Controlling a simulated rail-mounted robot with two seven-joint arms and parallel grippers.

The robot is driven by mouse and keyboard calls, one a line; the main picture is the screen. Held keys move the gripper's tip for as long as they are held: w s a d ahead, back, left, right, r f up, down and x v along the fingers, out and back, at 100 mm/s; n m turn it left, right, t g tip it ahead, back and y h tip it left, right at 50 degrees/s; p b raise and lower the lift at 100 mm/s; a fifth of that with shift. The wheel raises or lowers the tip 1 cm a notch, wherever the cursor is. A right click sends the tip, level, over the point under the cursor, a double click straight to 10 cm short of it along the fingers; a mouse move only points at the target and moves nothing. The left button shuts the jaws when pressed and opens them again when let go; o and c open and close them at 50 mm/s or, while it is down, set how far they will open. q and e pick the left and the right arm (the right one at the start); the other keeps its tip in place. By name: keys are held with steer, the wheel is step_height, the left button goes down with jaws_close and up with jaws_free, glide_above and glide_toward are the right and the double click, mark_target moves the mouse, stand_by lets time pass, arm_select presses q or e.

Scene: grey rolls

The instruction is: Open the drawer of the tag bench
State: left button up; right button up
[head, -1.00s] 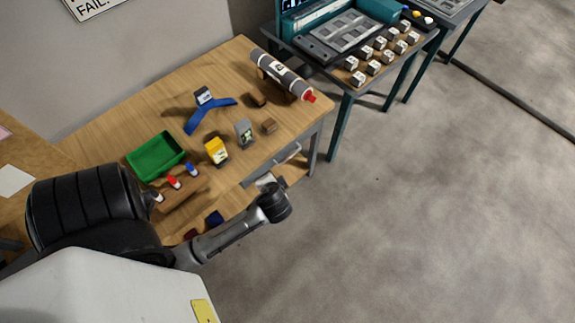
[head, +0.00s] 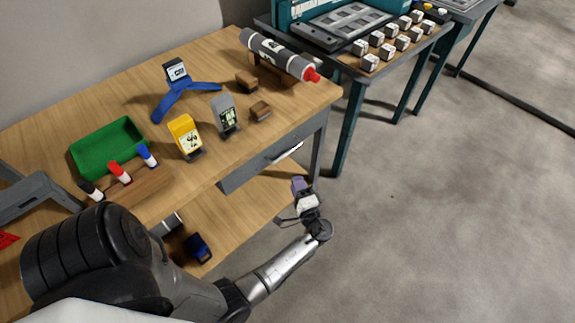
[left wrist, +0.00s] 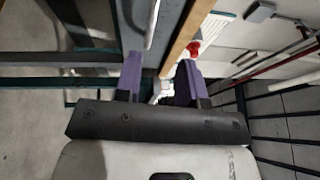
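The tag bench (head: 215,75) is a wooden table with a grey drawer (head: 250,172) under its front edge. The drawer looks shut, with a pale bar handle (head: 285,152) across its front. My left gripper (head: 299,186) is just in front of and below the handle, apart from it in the head view. In the left wrist view its two purple fingers (left wrist: 160,78) are spread, with nothing visibly held. A pale bar, apparently the handle (left wrist: 152,22), shows ahead, between the finger lines. My right gripper is in neither view.
On the bench stand a green tray (head: 107,148), a yellow tag holder (head: 186,137), a grey one (head: 225,115), a blue stand (head: 180,92) and a grey roll (head: 275,54). A lower shelf (head: 235,215) lies beneath the drawer. Floor (head: 430,220) to the right is clear.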

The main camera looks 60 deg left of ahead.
mark_target(288, 152)
arm_select(q)
steer(key=shift+m+t, duration=0.4)
steer(key=b+x, duration=0.1)
steer(key=x, duration=0.3)
steer(key=w+f+x, duration=0.1)
steer(key=x, duration=0.4)
steer(key=b+x, duration=0.1)
steer(key=x, duration=0.3)
steer(key=shift+w+a+f+b, duration=0.1)
steer(key=shift+w+f+b, duration=0.05)
steer(key=shift+w+b, duration=0.15)
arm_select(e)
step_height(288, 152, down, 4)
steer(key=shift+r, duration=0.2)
arm_select(q)
jaws_close()
